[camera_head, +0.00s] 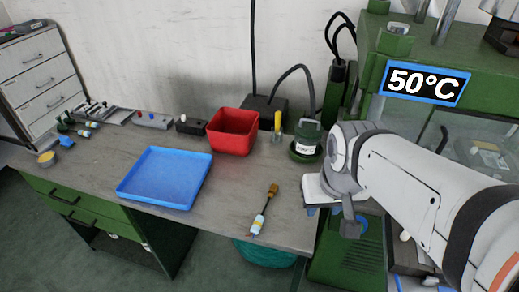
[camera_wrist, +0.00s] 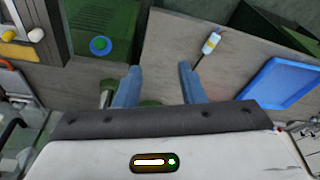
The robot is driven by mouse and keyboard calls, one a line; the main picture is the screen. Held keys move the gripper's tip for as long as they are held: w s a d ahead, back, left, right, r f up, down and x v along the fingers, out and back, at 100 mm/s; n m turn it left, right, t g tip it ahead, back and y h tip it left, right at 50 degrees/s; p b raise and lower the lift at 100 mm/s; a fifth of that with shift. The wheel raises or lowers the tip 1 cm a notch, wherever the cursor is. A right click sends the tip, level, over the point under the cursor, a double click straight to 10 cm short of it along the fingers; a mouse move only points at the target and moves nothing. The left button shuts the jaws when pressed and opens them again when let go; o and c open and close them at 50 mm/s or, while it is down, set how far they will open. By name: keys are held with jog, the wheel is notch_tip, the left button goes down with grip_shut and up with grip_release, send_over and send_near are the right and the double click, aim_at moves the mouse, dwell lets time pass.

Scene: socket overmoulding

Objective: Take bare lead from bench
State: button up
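What looks like the bare lead (camera_head: 264,211) lies on the bench (camera_head: 225,225) near its front right edge. It has a brown end, a thin dark middle and a pale tagged end with blue and yellow. Its pale end (camera_wrist: 211,43) shows in the wrist view, beyond the fingers and a little right of them. My gripper (camera_head: 311,210) is right of the lead at the bench's right end, apart from it. In the wrist view its two blue fingers (camera_wrist: 160,80) are spread with nothing between them.
A blue tray (camera_head: 165,177) and a red bin (camera_head: 232,131) stand left of and behind the lead. A green pot (camera_head: 306,142) stands at the back right corner. A green machine with a 50°C display (camera_head: 424,84) is on the right. Bench around the lead is clear.

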jog(key=shift+o, duration=0.3)
jog(key=shift+o, duration=0.7)
jog(key=shift+a, duration=0.15)
jog(key=shift+o, duration=0.3)
jog(key=w+a+f+m+g+b, duration=0.1)
jog(key=w+a+f, duration=0.3)
jog(key=w+f, duration=0.1)
jog(key=shift+w+a+m, duration=0.15)
jog(key=shift+w+m, duration=0.25)
jog(key=shift+w, duration=0.35)
jog(key=m+g+b, duration=0.2)
jog(key=m, duration=0.1)
send_near(260, 217)
jog(key=shift+s+d+f, duration=0.3)
jog(key=shift+s+f, duration=0.1)
jog(key=shift+s, duration=0.3)
jog(key=f, duration=0.5)
jog(key=w+f, duration=0.1)
jog(key=f, duration=0.1)
jog(key=shift+a+f, duration=0.35)
jog(key=shift+f, duration=0.4)
grip_shut()
